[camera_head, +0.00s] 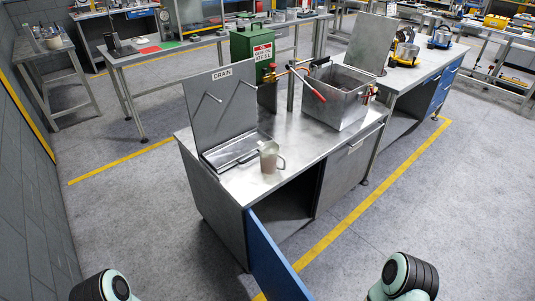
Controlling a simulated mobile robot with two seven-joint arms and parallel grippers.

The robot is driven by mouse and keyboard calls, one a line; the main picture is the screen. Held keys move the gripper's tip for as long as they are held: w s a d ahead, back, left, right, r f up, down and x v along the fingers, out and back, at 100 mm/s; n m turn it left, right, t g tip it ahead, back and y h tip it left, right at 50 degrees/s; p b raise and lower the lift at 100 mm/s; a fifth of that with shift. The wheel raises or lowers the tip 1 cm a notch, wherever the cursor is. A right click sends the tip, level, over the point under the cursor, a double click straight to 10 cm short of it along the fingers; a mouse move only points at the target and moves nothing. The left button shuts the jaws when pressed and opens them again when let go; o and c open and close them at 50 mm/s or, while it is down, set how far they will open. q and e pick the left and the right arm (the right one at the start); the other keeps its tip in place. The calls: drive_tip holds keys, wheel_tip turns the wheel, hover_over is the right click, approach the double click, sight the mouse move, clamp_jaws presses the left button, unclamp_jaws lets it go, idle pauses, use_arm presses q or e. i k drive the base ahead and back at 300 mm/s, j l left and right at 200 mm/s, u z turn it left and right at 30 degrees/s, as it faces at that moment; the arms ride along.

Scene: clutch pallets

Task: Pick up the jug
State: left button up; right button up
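The jug (268,158) is a small beige-grey vessel with its handle on the right. It stands upright on the metal workbench (235,183), near the front edge and just right of the drain tray (236,152). My arms show only as dark and pale green rounded links at the bottom left and bottom right of the picture. Both are well apart from the jug. Neither gripper is in view.
A blue cabinet door (277,262) stands open below the bench front. An upright panel marked DRAIN (222,105) rises behind the tray. A green tank (252,52) and an open metal box (338,95) with a red-handled lever stand farther back. Grey floor is clear in front.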

sight(270, 152)
drive_tip(key=i+j+z, duration=0.2)
drive_tip(key=i+j, duration=0.2)
drive_tip(key=j, duration=0.25)
drive_tip(key=i+j+z, duration=0.1)
drive_tip(key=j, duration=0.25)
drive_tip(key=i, duration=0.05)
